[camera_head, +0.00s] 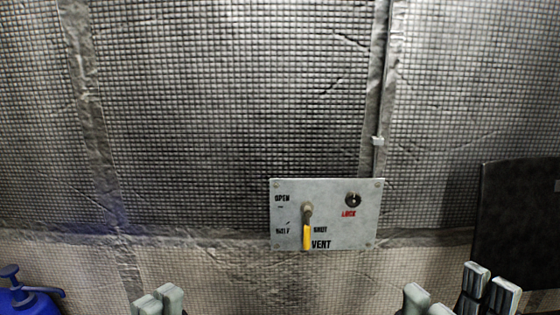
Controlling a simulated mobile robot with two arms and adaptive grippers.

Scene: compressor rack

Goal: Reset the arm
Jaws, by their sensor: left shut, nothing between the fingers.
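My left gripper (160,300) shows at the bottom edge, left of centre. Its two grey fingertips are together, with nothing between them. My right gripper (428,305) seems to be the pair of grey tips at the bottom edge, right of centre. It is cut off by the frame, so its opening is unclear. Both are below the grey vent panel (340,218) and apart from it. The panel's yellow-ended lever (307,228) points down, next to the word SHUT. Words OPEN and VENT also show.
A dark round lock (353,200) sits at the panel's upper right, above a red LOCK label. A blue pump bottle (28,297) stands at the bottom left. Quilted wall fills the back.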

